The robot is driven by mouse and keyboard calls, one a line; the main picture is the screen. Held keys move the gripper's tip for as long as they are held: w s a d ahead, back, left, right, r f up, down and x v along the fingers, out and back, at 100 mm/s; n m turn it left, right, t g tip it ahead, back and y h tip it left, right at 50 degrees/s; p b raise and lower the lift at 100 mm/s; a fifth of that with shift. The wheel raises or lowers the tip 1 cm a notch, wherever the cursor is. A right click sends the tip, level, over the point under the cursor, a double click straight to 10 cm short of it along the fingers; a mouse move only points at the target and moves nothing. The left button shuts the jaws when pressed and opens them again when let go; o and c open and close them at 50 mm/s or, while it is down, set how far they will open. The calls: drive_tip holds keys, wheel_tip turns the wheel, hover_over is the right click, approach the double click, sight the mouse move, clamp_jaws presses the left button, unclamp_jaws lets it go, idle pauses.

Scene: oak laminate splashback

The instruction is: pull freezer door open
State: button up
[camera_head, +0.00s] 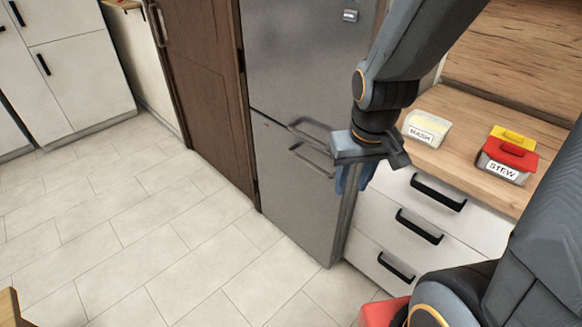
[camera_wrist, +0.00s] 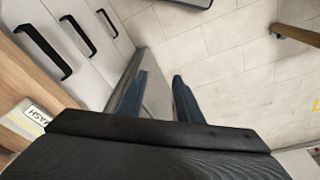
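The grey metal fridge-freezer has an upper door (camera_head: 300,65) and a lower freezer door (camera_head: 290,205), which looks closed. The freezer door's bar handle (camera_head: 310,160) runs along its top, just below the upper door's handle (camera_head: 312,132). My gripper (camera_head: 352,182) points down near the right end of these handles, partly covering that corner of the door. In the wrist view, its two blue fingers (camera_wrist: 160,85) stand apart, with a grey panel and floor showing between them. I see no handle between them. Whether a finger touches the door cannot be told.
White drawers (camera_head: 430,215) with black handles stand right of the fridge. The wooden counter (camera_head: 455,135) above holds a MASH container (camera_head: 425,130) and a red-lidded STEW container (camera_head: 507,160). A brown door (camera_head: 205,85) stands left. The tiled floor (camera_head: 150,235) in front is clear.

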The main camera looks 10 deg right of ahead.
drive_tip(key=w+d+f+n+t+b, duration=0.2)
drive_tip(key=w+f+n+t+b, duration=0.5)
drive_tip(key=w+f, duration=0.65)
drive_tip(key=n+t+y+b, duration=0.1)
drive_tip(key=n+y+b, duration=0.15)
drive_tip(key=b, duration=0.45)
approach(310, 165)
drive_tip(key=s+d+f, duration=0.1)
drive_tip(key=s+d, duration=0.1)
drive_tip(key=w+f+n+t+b, duration=0.1)
drive_tip(key=n+b, duration=0.1)
drive_tip(key=w+a+f+n+t+y+b, duration=0.1)
drive_tip(key=w+f+t+b, duration=0.1)
drive_tip(key=shift+w+a+f+n+b, duration=0.15)
drive_tip(key=shift+w+f+n+b, duration=0.15)
drive_tip(key=shift+n+b, duration=0.05)
drive_tip(key=shift+w+a+f+n+t+y+b, duration=0.15)
drive_tip(key=shift+w+n+t+y+b, duration=0.05)
drive_tip(key=shift+n+t+y+b, duration=0.2)
drive_tip(key=shift+w+a+f+n+t+y+b, duration=0.1)
drive_tip(key=shift+w+f+n+t+y+b, duration=0.1)
drive_tip(key=shift+n+t+y+b, duration=0.2)
drive_tip(key=shift+x, duration=3.9)
drive_tip(key=shift+r, duration=0.2)
drive_tip(key=shift+c, duration=0.2)
clamp_jaws()
